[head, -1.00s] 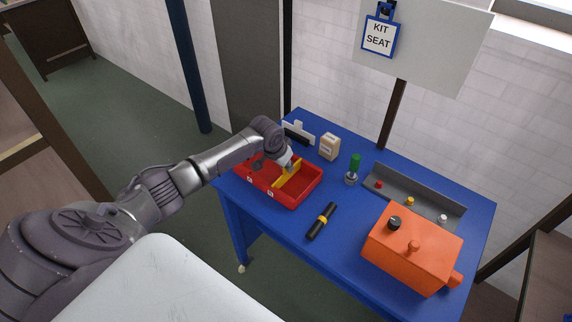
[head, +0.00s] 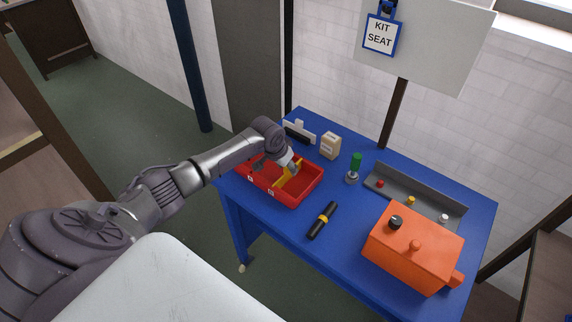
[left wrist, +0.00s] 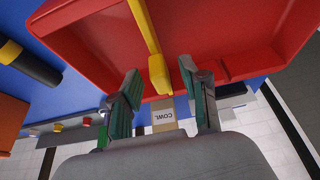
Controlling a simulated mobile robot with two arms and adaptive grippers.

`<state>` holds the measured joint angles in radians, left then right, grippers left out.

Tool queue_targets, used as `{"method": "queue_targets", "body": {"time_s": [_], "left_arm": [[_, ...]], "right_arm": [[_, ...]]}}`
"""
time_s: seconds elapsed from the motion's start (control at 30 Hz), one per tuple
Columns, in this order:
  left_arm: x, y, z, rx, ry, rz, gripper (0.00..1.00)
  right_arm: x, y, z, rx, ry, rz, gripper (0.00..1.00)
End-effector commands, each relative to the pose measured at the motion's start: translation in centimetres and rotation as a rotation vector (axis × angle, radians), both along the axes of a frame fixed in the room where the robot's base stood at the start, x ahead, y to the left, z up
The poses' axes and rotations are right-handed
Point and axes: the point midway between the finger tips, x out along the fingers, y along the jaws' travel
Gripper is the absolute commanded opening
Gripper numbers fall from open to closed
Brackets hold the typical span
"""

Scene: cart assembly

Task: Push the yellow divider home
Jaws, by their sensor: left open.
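The red tray (head: 312,190) sits at the left end of the blue table. The yellow divider (head: 284,181) stands across its inside. My left gripper (head: 293,166) is at the divider's far end, over the tray's back wall, and partly covers the divider. In the left wrist view the gripper (left wrist: 160,72) is open, with one finger on each side of the divider's end (left wrist: 159,72). A gap shows on both sides. Whether the divider is fully seated cannot be told. My right gripper is not in view.
A beige COWL box (head: 330,146), a green-handled tool (head: 354,165) and a black cylinder with a yellow band (head: 322,221) stand or lie right of the tray. Further right are a grey rack (head: 434,204) and an orange box (head: 412,249). Bare table lies between them.

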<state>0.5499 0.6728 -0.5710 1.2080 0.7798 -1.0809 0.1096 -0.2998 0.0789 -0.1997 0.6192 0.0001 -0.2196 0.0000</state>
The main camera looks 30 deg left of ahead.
Motion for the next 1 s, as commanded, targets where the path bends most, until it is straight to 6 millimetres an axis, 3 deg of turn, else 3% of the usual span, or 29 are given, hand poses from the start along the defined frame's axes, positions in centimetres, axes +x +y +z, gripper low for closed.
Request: {"method": "queue_targets", "body": {"time_s": [0.23, 0.63, 0.8, 1.0], "left_arm": [[-0.9, 0.2, 2.1, 0.002, -0.002, -0.001, 0.45], [-3.9, 0.4, 9.4, 0.001, -0.002, -0.001, 0.45], [-4.5, 0.4, 10.8, 0.0, -0.001, 0.0, 0.45], [-4.7, 0.4, 11.1, 0.0, 0.001, 0.001, 0.45]], "right_arm": [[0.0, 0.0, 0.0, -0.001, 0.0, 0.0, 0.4], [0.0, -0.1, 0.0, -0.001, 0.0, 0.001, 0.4], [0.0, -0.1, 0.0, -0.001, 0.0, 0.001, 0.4], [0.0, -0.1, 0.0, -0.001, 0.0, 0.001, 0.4]]}}
